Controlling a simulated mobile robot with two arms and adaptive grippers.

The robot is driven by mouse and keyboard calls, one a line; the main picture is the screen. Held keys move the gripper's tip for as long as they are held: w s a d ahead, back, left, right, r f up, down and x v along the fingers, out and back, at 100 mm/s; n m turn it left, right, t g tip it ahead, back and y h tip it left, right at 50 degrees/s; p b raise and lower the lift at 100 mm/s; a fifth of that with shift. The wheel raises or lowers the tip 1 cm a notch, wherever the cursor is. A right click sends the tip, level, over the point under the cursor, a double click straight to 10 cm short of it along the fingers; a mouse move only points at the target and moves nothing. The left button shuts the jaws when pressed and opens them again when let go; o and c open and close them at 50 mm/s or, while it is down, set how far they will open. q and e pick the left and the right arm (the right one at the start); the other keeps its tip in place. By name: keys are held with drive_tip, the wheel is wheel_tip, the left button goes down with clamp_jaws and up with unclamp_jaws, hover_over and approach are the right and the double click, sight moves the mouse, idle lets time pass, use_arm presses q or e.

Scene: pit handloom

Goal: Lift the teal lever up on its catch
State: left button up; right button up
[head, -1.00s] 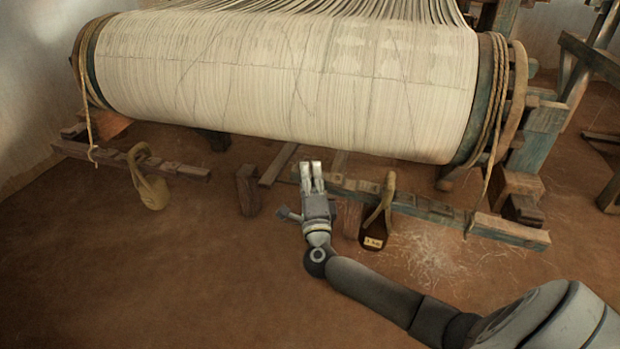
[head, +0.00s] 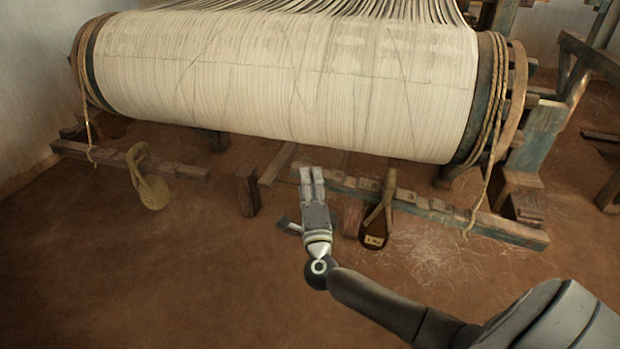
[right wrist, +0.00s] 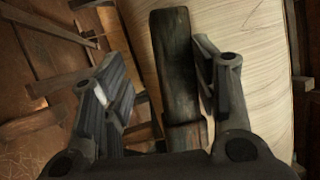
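The teal lever (head: 430,205) is a worn beam low under the right part of the cloth roll, running from my right gripper to the right. A dark weight (head: 373,232) hangs from it by a strap. My right gripper (head: 312,169) is at the lever's left end, fingers pointing away from me. In the right wrist view, the dark lever end (right wrist: 172,55) lies between the open fingers (right wrist: 158,75). It is close to the right finger, with a gap at the left one; I cannot tell whether they touch. The catch cannot be made out clearly. My left gripper is not in view.
The large cloth roll (head: 285,80) spans above the lever. A second beam (head: 110,155) with a hanging weight (head: 150,187) is at the left. A short wooden post (head: 248,190) stands left of my gripper. The earth floor (head: 150,280) in front is clear.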

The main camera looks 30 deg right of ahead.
drive_tip(key=v, duration=0.9)
drive_tip(key=shift+s+a, duration=0.15)
drive_tip(key=shift+s, duration=0.2)
drive_tip(key=shift+f, duration=0.1)
drive_tip(key=shift+c, duration=0.4)
